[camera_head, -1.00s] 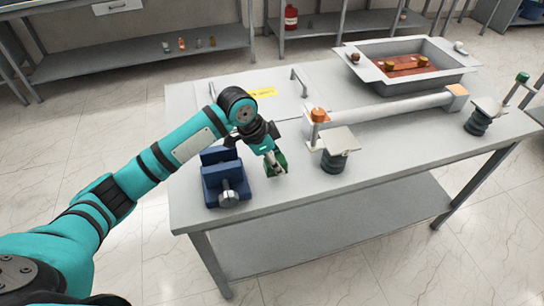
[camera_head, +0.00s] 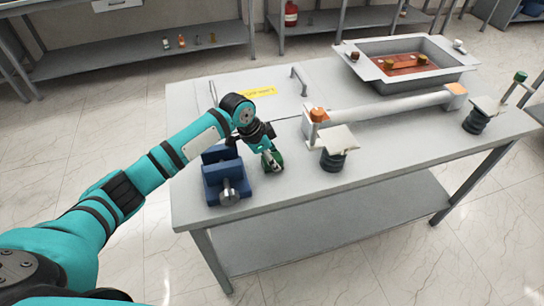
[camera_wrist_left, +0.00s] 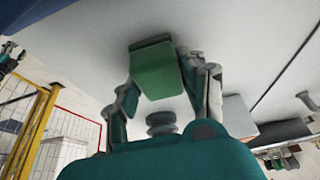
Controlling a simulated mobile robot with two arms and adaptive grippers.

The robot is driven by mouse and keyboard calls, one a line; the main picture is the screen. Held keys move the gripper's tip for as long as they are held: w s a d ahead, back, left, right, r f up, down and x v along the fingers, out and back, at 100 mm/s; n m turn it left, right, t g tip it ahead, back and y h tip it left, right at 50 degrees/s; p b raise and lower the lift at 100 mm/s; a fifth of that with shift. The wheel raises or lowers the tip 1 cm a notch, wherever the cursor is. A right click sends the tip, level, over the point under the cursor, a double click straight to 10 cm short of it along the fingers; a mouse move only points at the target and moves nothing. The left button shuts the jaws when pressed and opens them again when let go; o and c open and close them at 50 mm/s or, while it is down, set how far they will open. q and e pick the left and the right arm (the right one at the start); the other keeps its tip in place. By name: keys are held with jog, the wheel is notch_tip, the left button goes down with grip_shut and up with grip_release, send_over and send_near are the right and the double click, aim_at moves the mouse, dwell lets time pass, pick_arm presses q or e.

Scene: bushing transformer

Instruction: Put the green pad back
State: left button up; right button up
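My left gripper (camera_head: 272,160) is low over the near part of the grey table (camera_head: 300,188), just right of the blue vise (camera_head: 226,178). A green pad (camera_head: 276,156) is at its fingertips. In the left wrist view the pad (camera_wrist_left: 155,68) fills the gap between the two fingers, which appear to press on its sides. I cannot tell whether the pad touches the table. My right gripper is not in view.
A black ribbed bushing with a pale plate (camera_head: 334,160) stands to the right of the gripper. A long white tube (camera_head: 390,106) with orange ends lies behind it. A grey tray (camera_head: 440,77) is at the back right. The front table strip is clear.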

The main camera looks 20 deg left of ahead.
pick_arm(q)
jog(key=o, duration=0.4)
jog(key=b+v, duration=0.1)
jog(key=v, duration=1.1)
jog(key=shift+r, duration=0.2)
